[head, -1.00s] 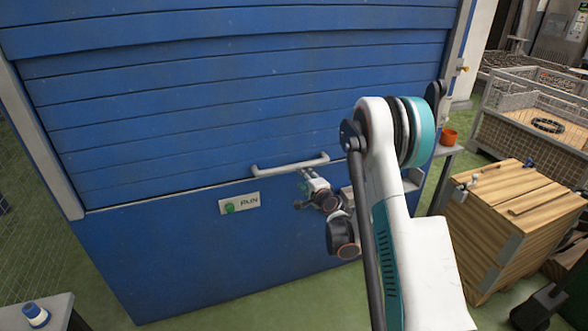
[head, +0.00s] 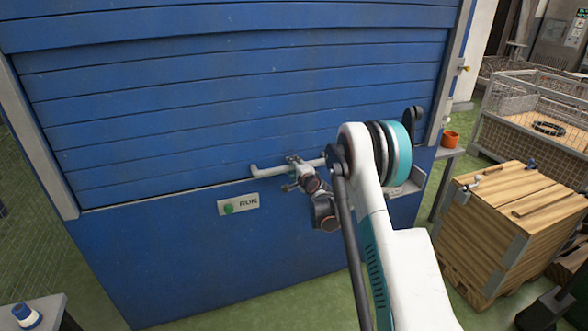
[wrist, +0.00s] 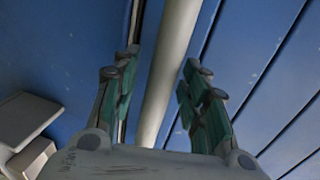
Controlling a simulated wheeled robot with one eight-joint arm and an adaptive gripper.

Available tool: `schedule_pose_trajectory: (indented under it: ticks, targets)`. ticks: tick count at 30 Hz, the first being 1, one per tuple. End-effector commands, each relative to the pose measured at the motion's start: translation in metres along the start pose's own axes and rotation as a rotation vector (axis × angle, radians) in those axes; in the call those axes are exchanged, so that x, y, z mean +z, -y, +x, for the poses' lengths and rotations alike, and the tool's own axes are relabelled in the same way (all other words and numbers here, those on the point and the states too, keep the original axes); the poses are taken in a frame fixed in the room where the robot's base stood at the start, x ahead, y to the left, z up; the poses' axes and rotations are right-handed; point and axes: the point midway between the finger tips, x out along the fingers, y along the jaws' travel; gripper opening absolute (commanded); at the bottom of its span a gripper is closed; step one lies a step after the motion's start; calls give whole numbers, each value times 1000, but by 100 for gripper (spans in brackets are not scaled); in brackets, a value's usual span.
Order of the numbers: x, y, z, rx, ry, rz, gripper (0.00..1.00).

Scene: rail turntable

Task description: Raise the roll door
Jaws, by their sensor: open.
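The blue slatted roll door (head: 240,95) is down, with its bottom edge along the top of the blue lower panel. A grey bar handle (head: 262,170) runs across its lower part. My gripper (head: 291,160) is at the middle of this handle in the head view. In the wrist view, the handle (wrist: 170,60) passes between the two teal-padded fingers of my gripper (wrist: 155,85), which are open. Gaps show between the bar and the pads. How deep the bar sits between the fingers is hard to tell.
A green button on a label plate (head: 238,204) sits on the panel below the handle. A wooden crate (head: 500,225) and a wire mesh bin (head: 530,115) stand at right. An orange cup (head: 450,139) rests on a side ledge. A small table (head: 45,310) is at lower left.

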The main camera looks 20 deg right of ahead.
Motion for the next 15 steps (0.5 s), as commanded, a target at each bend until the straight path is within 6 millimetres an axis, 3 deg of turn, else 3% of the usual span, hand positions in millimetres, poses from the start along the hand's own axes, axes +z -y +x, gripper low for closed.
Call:
schedule_pose_trajectory:
  ticks: [2,8,15]
  targets:
    - [0,0,0,0,0,0,41]
    - [0,0,0,0,0,0,0]
    - [0,2,-1,0,0,0,0]
